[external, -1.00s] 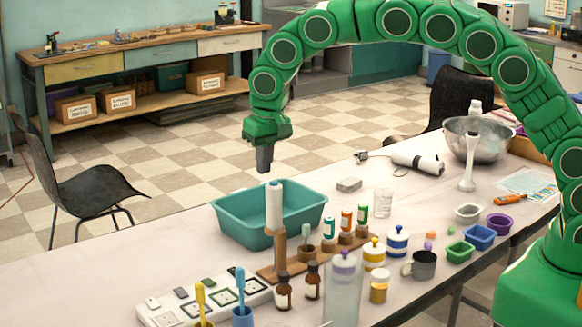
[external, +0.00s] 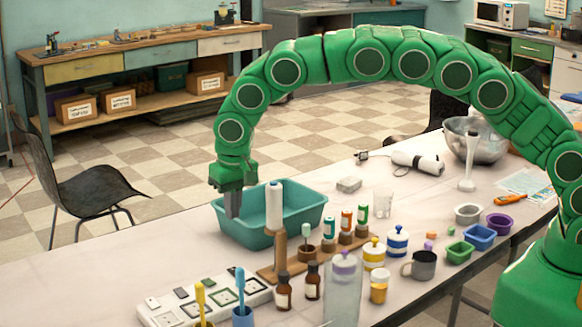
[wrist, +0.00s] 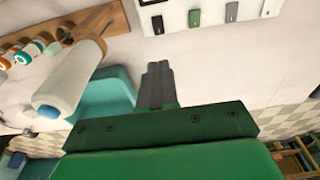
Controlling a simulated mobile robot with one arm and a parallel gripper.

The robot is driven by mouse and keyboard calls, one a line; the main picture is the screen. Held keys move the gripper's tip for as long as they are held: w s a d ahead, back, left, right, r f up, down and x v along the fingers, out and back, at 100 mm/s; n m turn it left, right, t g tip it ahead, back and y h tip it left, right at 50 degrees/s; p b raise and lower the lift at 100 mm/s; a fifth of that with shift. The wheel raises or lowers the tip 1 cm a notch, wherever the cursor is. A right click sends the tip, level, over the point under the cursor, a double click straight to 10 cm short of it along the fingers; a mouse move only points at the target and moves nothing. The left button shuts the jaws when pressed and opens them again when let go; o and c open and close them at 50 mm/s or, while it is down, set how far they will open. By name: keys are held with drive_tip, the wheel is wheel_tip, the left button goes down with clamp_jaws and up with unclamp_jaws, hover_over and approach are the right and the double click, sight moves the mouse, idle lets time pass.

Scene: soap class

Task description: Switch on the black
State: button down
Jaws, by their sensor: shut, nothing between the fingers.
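A white power strip (external: 163,317) lies at the front left of the table, with a row of coloured switches above its sockets. The black switch (wrist: 158,24) shows at the left of the row in the wrist view. In the external view it (external: 231,271) is partly hidden behind a blue brush. A dark grey switch (wrist: 232,12), a green switch (wrist: 194,18) and a white switch (wrist: 267,8) share the strip. My gripper (external: 233,214) is shut and empty, pointing down near the teal basin, beyond the strip and above it. The fingertips (wrist: 158,68) are apart from the switches.
The teal basin (external: 305,219) and a wooden rack (external: 268,273) with a white bottle (external: 274,206) stand close to my gripper. Brown bottles (external: 283,291) and brushes in cups, including a blue cup (external: 242,317), crowd the strip's right and near side. Bare table lies left of it.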

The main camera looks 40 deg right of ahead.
sight(232, 269)
drive_tip(key=shift+f, duration=0.1)
drive_tip(key=f, duration=0.4)
drive_tip(key=w+f, duration=0.1)
drive_tip(key=f, duration=0.8)
drive_tip(key=shift+w+f, duration=0.35)
drive_tip(key=shift+w+f+g, duration=0.1)
drive_tip(key=shift+f+g, duration=0.15)
drive_tip(key=shift+g, duration=0.05)
